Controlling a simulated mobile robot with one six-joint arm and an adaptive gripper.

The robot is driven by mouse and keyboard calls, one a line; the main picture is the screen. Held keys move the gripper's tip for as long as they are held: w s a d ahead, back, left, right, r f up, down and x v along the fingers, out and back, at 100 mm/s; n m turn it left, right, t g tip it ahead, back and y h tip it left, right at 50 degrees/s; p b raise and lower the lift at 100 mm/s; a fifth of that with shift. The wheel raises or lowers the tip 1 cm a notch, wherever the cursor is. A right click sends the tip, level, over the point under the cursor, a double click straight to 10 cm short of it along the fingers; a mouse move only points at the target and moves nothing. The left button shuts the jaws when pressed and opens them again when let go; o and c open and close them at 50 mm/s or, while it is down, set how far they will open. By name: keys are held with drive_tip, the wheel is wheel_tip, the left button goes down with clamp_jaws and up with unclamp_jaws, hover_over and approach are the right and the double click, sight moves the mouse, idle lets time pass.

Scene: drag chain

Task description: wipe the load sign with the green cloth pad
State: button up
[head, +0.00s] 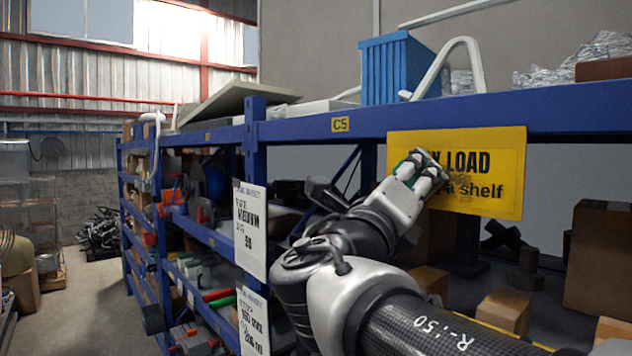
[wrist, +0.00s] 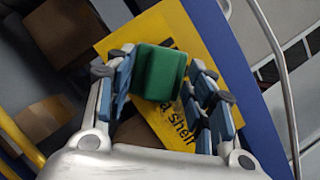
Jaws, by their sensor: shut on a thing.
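The yellow load sign (head: 500,160) hangs on the blue upper beam of the rack in the head view, and my gripper covers its left part. Dark smudges lie over its lower line of text. My gripper (head: 424,168) is in front of the sign's left half. In the wrist view my gripper (wrist: 165,90) is shut on the green cloth pad (wrist: 160,72), which sits between the blue-padded fingers. The yellow sign (wrist: 195,45) shows right behind the pad. I cannot tell whether the pad touches the sign.
The blue rack beam (head: 330,126) runs above the sign. A blue crate (head: 392,70) and a white bent tube stand on top. White paper labels (head: 250,228) hang on the rack post to the left. Boxes (head: 503,312) fill the shelf below. The aisle at left is open.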

drive_tip(key=shift+s+d, duration=1.15)
drive_tip(key=shift+s, duration=0.3)
drive_tip(key=shift+s+d, duration=1.1)
drive_tip(key=shift+s, duration=0.35)
drive_tip(key=shift+s+d, duration=0.1)
drive_tip(key=shift+s+d+b, duration=0.15)
drive_tip(key=shift+s+d, duration=0.35)
drive_tip(key=shift+s, duration=0.2)
drive_tip(key=shift+s+d+b, duration=0.15)
drive_tip(key=shift+s+d, duration=0.3)
drive_tip(key=shift+s, duration=0.2)
drive_tip(key=w+a+p, duration=0.4)
drive_tip(key=w+a, duration=0.4)
drive_tip(key=w, duration=0.4)
drive_tip(key=shift+a, duration=0.35)
drive_tip(key=s+a+p, duration=0.1)
drive_tip(key=s+a, duration=0.2)
drive_tip(key=a, duration=0.1)
drive_tip(key=shift+s+a, duration=0.35)
drive_tip(key=shift+a, duration=0.05)
